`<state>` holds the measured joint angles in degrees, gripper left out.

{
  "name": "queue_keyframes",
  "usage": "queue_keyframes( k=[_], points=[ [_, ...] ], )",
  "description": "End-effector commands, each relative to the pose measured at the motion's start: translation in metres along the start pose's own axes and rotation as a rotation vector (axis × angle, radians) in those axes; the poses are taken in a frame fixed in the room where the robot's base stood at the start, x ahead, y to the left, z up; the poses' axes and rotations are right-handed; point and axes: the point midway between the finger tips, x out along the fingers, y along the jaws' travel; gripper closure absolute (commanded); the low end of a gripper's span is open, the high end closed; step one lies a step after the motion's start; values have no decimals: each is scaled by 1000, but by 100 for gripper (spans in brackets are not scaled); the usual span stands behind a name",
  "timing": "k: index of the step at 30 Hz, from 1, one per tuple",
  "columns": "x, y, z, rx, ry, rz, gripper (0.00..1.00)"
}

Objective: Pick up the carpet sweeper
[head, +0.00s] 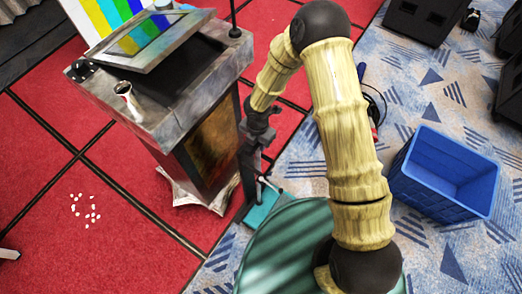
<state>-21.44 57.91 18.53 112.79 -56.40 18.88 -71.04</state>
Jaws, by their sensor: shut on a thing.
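The carpet sweeper appears as a teal flat head (263,208) low beside the lectern, partly hidden by my green base. My gripper (257,178) is dark, reaches down between the lectern and my arm, and is small in the view. It is shut on the sweeper, just above the teal head. The exact contact between the fingers and the sweeper is too small to make out. Whether the sweeper touches the floor cannot be told.
A grey lectern (214,160) stands close left of my gripper, with a small cup-like item (126,93) on top. White bits (85,208) lie on the red carpet. An open, empty blue crate (423,195) stands right. Black boxes (425,17) stand at the upper right.

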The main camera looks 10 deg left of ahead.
Motion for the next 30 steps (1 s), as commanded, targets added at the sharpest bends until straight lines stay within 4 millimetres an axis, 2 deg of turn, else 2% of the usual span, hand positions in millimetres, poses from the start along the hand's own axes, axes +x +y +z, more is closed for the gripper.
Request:
queue_keyframes(
  k=[15, 21, 30],
  points=[
    [-81, 1, 1, 2, -4, 3, 100],
    [-92, 0, 0, 1, -2, 1, 100],
    [-92, 0, 0, 0, -2, 1, 100]
  ],
)
